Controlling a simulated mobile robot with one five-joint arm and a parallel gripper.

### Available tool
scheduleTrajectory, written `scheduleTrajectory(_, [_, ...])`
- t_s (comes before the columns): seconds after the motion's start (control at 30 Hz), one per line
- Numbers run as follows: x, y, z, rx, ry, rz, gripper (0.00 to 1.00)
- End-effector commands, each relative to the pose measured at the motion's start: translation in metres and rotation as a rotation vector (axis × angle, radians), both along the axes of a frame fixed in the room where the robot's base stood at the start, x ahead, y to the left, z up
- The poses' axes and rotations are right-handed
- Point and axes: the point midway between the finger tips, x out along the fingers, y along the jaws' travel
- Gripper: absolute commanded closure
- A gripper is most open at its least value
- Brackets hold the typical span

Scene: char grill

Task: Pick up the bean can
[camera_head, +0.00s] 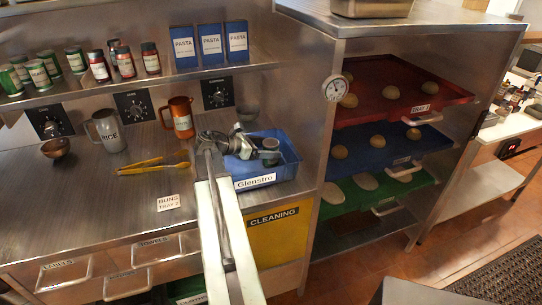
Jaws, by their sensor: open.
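Several green cans with white labels (38,74) stand upright on the upper shelf at the far left. Their print is too small to read, so I cannot tell for certain which is the bean can. My gripper (243,142) is open over the blue bin (285,168) on the counter, well to the right of the green cans and lower than them. My arm reaches up from the bottom centre and hides part of the counter and bin. A grey round thing (269,152) shows in the bin beside my gripper; I cannot tell what it is.
Red-labelled jars (124,62) and blue pasta boxes (211,44) share the shelf (190,78). On the counter are a grey mug (106,130), an orange mug (180,118), yellow tongs (150,166) and a small bowl (56,148). A tray rack (322,140) stands right.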

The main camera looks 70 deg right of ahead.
Motion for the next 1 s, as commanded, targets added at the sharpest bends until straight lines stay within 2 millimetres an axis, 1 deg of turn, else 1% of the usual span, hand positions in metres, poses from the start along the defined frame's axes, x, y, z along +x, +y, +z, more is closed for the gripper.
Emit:
scheduleTrajectory(0.03, [-0.005,-0.006,-0.007,0.000,0.000,-0.001,0.20])
scheduleTrajectory(0.1, [-0.009,-0.010,-0.007,-0.001,-0.001,0.000,0.20])
scheduleTrajectory(0.27, [-0.009,-0.010,-0.006,0.000,0.000,0.001,0.20])
scheduleTrajectory(0.3, [-0.009,-0.010,-0.006,0.000,0.000,0.001,0.25])
scheduleTrajectory(0.37, [-0.009,-0.010,-0.006,0.000,0.000,0.001,0.42])
scheduleTrajectory(0.4, [-0.009,-0.010,-0.006,0.000,0.000,0.001,0.53])
scheduleTrajectory(0.47, [-0.009,-0.010,-0.006,0.000,0.000,0.001,0.70])
scheduleTrajectory(0.5, [-0.008,-0.010,-0.006,0.000,0.000,0.001,0.81])
scheduleTrajectory(0.57, [-0.009,-0.010,-0.006,0.000,0.000,0.001,0.98])
scheduleTrajectory(0.6, [-0.008,-0.010,-0.005,-0.001,0.000,0.001,1.00])
scheduleTrajectory(0.83, [-0.008,-0.010,-0.003,-0.001,0.000,0.001,1.00])
scheduleTrajectory(0.93, [-0.008,-0.010,0.004,-0.001,0.000,0.001,1.00])
scheduleTrajectory(1.0, [-0.008,-0.010,0.014,-0.001,0.000,0.001,1.00])
